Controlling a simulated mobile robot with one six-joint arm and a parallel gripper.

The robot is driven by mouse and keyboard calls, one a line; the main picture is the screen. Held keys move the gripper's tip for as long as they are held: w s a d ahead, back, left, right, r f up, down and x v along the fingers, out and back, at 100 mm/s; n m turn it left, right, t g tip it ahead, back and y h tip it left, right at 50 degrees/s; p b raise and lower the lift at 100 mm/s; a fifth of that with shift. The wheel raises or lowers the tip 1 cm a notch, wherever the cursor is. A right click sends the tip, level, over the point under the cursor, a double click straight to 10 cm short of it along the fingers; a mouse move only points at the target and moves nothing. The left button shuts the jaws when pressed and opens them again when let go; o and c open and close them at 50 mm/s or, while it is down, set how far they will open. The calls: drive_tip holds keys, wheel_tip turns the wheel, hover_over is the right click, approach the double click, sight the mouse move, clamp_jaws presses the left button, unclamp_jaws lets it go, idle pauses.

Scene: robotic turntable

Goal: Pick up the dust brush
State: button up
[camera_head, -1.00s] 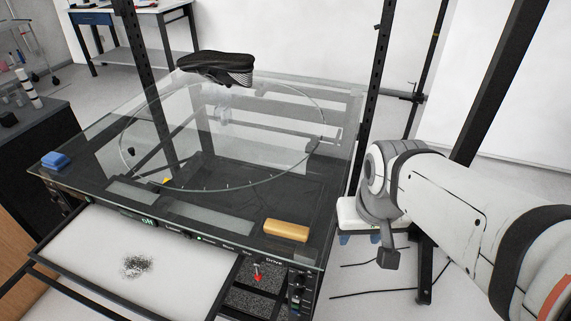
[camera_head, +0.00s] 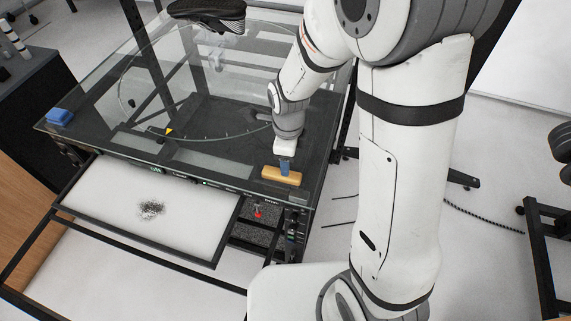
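The dust brush, a tan block-shaped piece (camera_head: 281,177), lies on the front right part of the glass-topped turntable frame. My gripper (camera_head: 285,168) is above it, pointing down, with its blue fingers reaching the brush's top near the middle. One finger faces the camera, and the other is hidden or in line with it. I cannot tell whether the fingers are closed on the brush. The brush appears to rest on the surface.
A blue block (camera_head: 60,116) sits at the turntable's left corner. A dark shoe (camera_head: 207,11) is above the glass disc. A white tray (camera_head: 105,205) with a dark powder pile (camera_head: 151,209) extends from the front. A black rack (camera_head: 549,235) stands at right.

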sight(271, 174)
drive_tip(key=shift+w+a+f+m, duration=0.1)
drive_tip(key=shift+a+f+m, duration=0.15)
drive_tip(key=shift+f+m, duration=0.25)
drive_tip(key=shift+a+f+p, duration=0.2)
drive_tip(key=shift+f+p, duration=0.25)
drive_tip(key=shift+f, duration=1.4)
drive_tip(key=shift+a+f+p, duration=0.2)
drive_tip(key=shift+f+p, duration=0.25)
drive_tip(key=shift+f, duration=1.35)
drive_tip(key=c, duration=1.1)
